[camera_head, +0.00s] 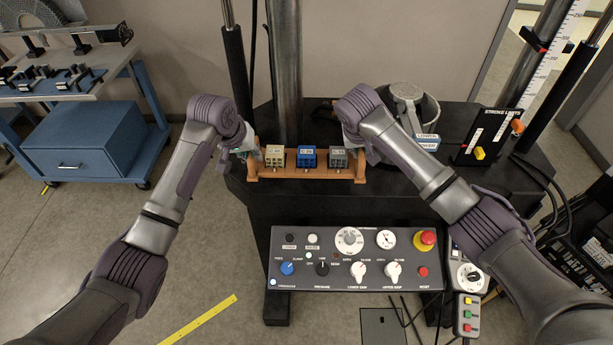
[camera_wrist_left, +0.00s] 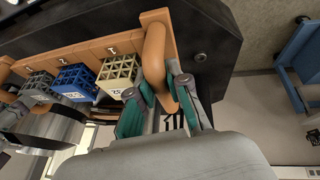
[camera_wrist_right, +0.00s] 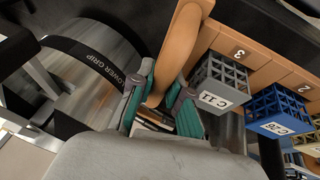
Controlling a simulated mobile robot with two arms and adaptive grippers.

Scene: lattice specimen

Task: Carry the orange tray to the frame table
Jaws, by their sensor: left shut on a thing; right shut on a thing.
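The orange tray (camera_head: 310,179) shows in the head view over the black table (camera_head: 247,193) of the load frame. Whether it rests there or hangs just above, I cannot tell. It holds a beige lattice block (camera_head: 275,156), a blue one (camera_head: 307,157) and a grey one (camera_head: 338,159) in a row. My left gripper (camera_head: 254,155) is shut on the left end handle (camera_wrist_left: 154,55). My right gripper (camera_head: 355,150) is shut on the right end handle (camera_wrist_right: 179,45). The teal finger pads flank each handle in the wrist views.
A control panel (camera_head: 330,284) with knobs and a red button stands in front. A lower grip (camera_wrist_right: 95,75) stands beside the tray's right end. A stroke limits plate (camera_head: 490,137) is further right. A blue cart (camera_head: 90,140) stands left, with open floor between.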

